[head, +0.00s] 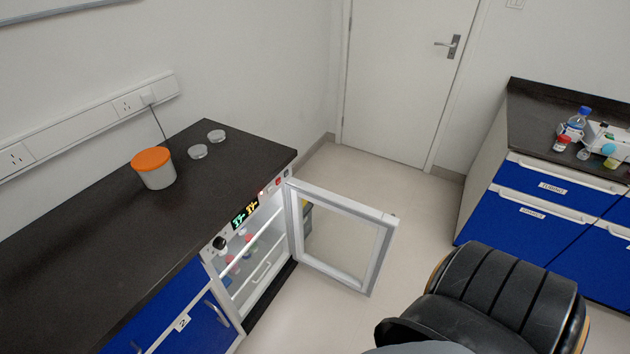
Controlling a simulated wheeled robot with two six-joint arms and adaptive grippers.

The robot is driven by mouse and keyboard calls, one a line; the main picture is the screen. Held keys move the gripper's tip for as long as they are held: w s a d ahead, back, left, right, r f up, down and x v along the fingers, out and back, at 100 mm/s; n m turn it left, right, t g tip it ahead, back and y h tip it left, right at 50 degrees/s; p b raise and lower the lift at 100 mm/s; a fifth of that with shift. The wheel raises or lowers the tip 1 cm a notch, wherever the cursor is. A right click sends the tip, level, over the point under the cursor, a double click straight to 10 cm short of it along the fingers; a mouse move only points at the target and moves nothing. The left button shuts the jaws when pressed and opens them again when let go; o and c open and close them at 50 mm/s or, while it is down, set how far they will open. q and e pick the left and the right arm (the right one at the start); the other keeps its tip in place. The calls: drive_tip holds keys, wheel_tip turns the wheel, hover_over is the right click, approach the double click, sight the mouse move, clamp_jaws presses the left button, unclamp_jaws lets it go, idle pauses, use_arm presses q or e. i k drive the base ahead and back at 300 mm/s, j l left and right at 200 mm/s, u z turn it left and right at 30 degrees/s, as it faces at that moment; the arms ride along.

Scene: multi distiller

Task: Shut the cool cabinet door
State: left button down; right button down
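The cool cabinet (222,268) is built in under the dark bench, with a lit display panel on its front. Its door (381,256) is a white frame with a clear pane. The door stands wide open, swung out to the right over the floor from the cabinet's right side. Small bottles with red and blue parts stand on the shelves inside. Neither of my grippers shows in the head view, so I cannot tell their state.
An orange-lidded tub (155,170) and two clear dishes (198,152) stand on the bench. A large black ribbed object (500,305) fills the lower right. Blue drawers (548,190) stand at the right. The floor (400,195) beyond the cabinet door is clear.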

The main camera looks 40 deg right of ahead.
sight(345, 240)
drive_tip(key=l+u, duration=0.2)
drive_tip(key=l, duration=0.25)
drive_tip(key=l+u, duration=0.25)
drive_tip(key=l, duration=0.2)
drive_tip(key=k+l+u, duration=0.2)
drive_tip(key=l, duration=0.2)
drive_tip(key=k+l+u, duration=0.2)
drive_tip(key=l, duration=0.25)
drive_tip(key=l+u, duration=0.2)
drive_tip(key=l, duration=0.25)
